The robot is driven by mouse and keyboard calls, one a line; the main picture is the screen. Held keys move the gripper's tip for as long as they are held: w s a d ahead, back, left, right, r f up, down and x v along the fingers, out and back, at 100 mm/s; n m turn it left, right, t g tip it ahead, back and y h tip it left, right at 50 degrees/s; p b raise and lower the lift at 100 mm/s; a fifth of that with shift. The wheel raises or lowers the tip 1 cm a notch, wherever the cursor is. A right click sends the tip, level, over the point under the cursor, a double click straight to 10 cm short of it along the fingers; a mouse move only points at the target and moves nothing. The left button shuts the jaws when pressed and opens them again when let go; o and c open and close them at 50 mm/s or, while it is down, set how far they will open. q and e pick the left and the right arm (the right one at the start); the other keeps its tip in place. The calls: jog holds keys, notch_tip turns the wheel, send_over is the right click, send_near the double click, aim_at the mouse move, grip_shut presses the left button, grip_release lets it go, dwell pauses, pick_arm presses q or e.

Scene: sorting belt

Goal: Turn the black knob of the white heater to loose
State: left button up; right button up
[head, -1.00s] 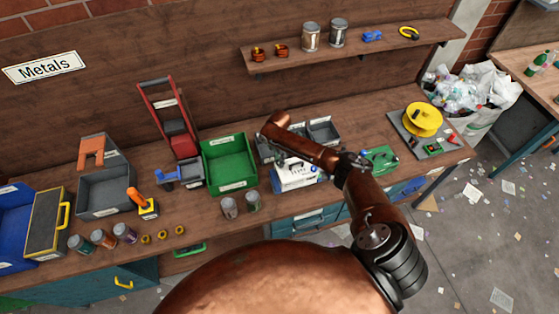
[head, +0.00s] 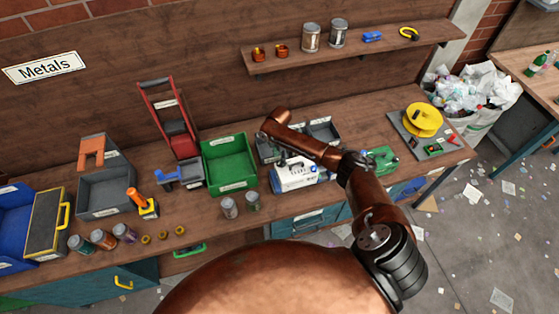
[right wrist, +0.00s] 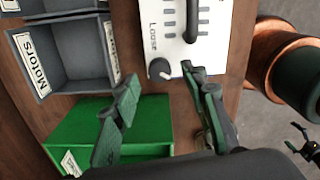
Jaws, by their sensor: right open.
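The white heater (head: 297,177) stands on the bench, partly covered by my right arm in the head view. In the right wrist view its white panel (right wrist: 213,52) shows slots, a dark handle and the word "Loose". The black knob (right wrist: 157,68) sits at the panel's corner beside that word, with a small white mark at its lower right. My right gripper (right wrist: 158,86) is open, its two fingers apart, with the knob showing just beyond the gap between the tips. I cannot tell whether a finger touches the heater.
A green bin (head: 230,182) stands left of the heater, and a grey bin labelled "Motors" (right wrist: 68,82) lies close by. Two cans (head: 229,208) stand at the bench front. A yellow spool (head: 422,119) is at the right. The shelf (head: 360,50) runs above.

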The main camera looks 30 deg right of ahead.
aim_at(279, 162)
notch_tip(279, 162, up, 10)
dwell(0.3)
jog(key=shift+f, duration=0.2)
